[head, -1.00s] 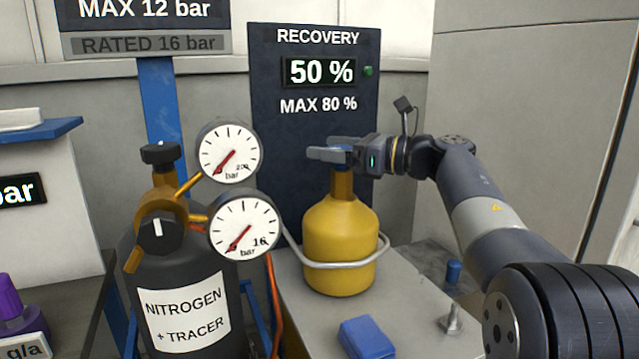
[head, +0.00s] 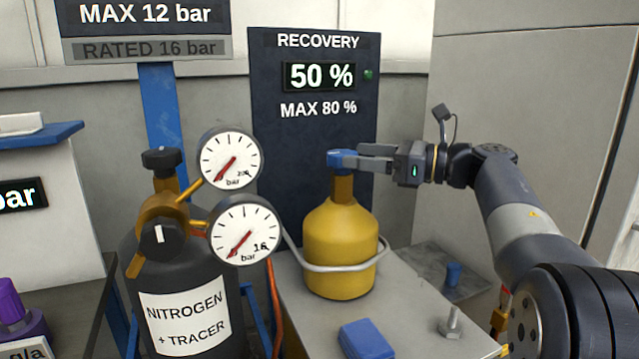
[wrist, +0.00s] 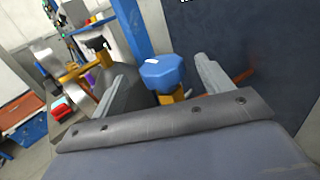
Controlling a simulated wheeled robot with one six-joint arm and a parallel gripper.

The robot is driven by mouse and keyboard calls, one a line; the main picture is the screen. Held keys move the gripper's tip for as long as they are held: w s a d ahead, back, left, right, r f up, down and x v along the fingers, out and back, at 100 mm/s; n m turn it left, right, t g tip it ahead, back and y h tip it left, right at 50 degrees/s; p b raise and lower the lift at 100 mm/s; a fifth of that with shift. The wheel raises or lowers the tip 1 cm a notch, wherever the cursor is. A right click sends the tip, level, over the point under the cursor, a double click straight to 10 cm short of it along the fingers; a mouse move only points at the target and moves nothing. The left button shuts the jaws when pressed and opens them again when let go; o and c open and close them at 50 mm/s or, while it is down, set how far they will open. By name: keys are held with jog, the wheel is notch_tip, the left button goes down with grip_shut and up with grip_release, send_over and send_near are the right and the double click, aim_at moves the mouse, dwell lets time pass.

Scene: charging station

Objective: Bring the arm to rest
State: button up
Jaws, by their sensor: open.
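My gripper (head: 366,158) is open at the right of the yellow recovery cylinder's top. The yellow cylinder (head: 340,245) stands upright on a grey bench, with a metal ring around its body. Its blue valve knob (head: 342,160) is just past my fingertips in the head view. In the wrist view the blue knob (wrist: 162,73) shows between and beyond my two open fingers (wrist: 165,88), apart from them. My arm reaches in from the right of the head view.
A black nitrogen cylinder (head: 160,270) with two gauges stands at the left. A dark recovery panel (head: 315,150) reading 50 % is behind the yellow cylinder. A blue block (head: 366,338) and a metal bolt (head: 450,323) lie on the bench. Free room is at the right.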

aim_at(342, 150)
jog(key=x, duration=0.6)
jog(key=shift+w+a+b, duration=0.1)
jog(key=shift+a+b, duration=0.2)
jog(key=shift+b, duration=0.1)
jog(key=shift+d+f+m+t+h+b, duration=0.1)
jog(key=shift+d+m+t+h+b, duration=0.1)
jog(key=shift+m+t+h+b, duration=0.75)
jog(key=shift+w+d+m+t+h+b, duration=0.15)
jog(key=shift+m+t+h+b, duration=0.25)
jog(key=shift+m+t+h, duration=0.7)
jog(key=shift+w+m+t+h+b, duration=0.15)
jog(key=shift+m+t+h+b, duration=0.4)
jog(key=shift+t, duration=0.9)
jog(key=shift+w+d+r+m+t+h+p, duration=0.1)
jog(key=shift+m+t+h+p, duration=0.25)
jog(key=shift+m+t+h, duration=0.4)
jog(key=shift+w+d+r+m+t+h+p, duration=0.1)
jog(key=shift+m+t+h+p, duration=0.35)
jog(key=shift+m+h, duration=0.45)
jog(key=m+h+p, duration=0.1)
jog(key=p, duration=0.1)
jog(key=m+t+h+p, duration=0.1)
jog(key=h+p, duration=0.1)
jog(key=shift+w+d+r+t, duration=0.1)
jog(key=shift+d+r+t, duration=0.1)
jog(key=shift+t, duration=0.1)
jog(key=shift+m+h+p, duration=0.25)
jog(key=shift+h+p, duration=0.2)
jog(key=shift+p, duration=0.2)
